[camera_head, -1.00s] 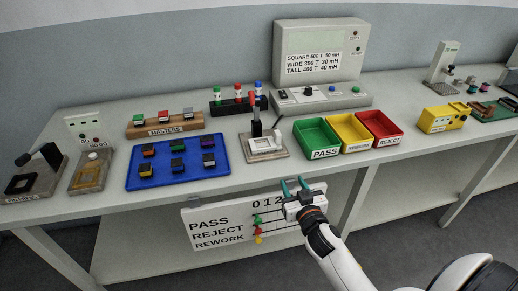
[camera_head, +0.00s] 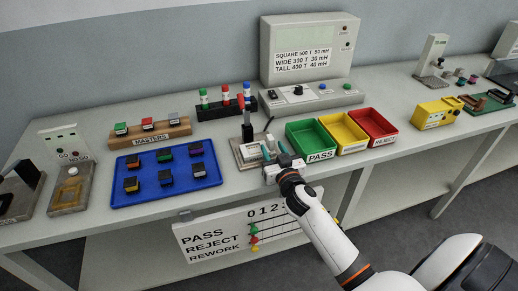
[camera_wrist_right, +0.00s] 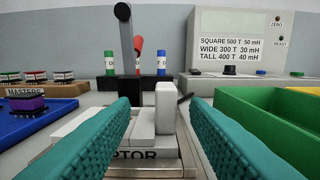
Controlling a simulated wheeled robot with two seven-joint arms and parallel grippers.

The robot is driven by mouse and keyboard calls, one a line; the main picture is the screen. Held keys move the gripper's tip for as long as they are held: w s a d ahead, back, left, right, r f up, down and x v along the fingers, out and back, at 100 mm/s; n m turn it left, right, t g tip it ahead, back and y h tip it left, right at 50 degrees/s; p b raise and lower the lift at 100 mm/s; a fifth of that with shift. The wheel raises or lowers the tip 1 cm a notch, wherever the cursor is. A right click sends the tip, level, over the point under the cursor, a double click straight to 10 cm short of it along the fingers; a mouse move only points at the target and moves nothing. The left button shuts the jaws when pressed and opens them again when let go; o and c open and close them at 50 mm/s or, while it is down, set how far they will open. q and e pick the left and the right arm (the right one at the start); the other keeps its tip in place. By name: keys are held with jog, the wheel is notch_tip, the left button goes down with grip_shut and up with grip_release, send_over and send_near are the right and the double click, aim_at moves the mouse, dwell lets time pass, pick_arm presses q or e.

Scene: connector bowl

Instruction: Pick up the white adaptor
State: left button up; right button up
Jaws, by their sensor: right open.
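The white adaptor (camera_head: 256,152) sits on a small metal-framed stand (camera_head: 238,160) near the bench's front edge. In the right wrist view the adaptor (camera_wrist_right: 165,108) has an upright white block on a lower white base. The stand's label (camera_wrist_right: 150,156) is partly hidden and reads "...PTOR". My right gripper (camera_head: 275,149) is open at the stand's front right. Its teal fingers (camera_wrist_right: 158,118) lie left and right of the adaptor in the wrist view, with visible gaps. I cannot tell whether the tips reach it in depth. My left gripper is not in view.
A dark lever post (camera_head: 247,122) rises behind the adaptor. A green PASS bin (camera_head: 310,153) stands close on the right, beside yellow and red bins. A blue tray (camera_head: 140,197) with several small parts lies left. A large meter (camera_head: 307,50) stands behind.

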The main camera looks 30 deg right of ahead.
aim_at(272, 144)
jog(key=x, duration=0.4)
jog(key=shift+w+d, duration=0.3)
jog(key=shift+d, duration=0.05)
jog(key=shift+s, duration=0.1)
jog(key=shift+r, duration=0.1)
grip_shut()
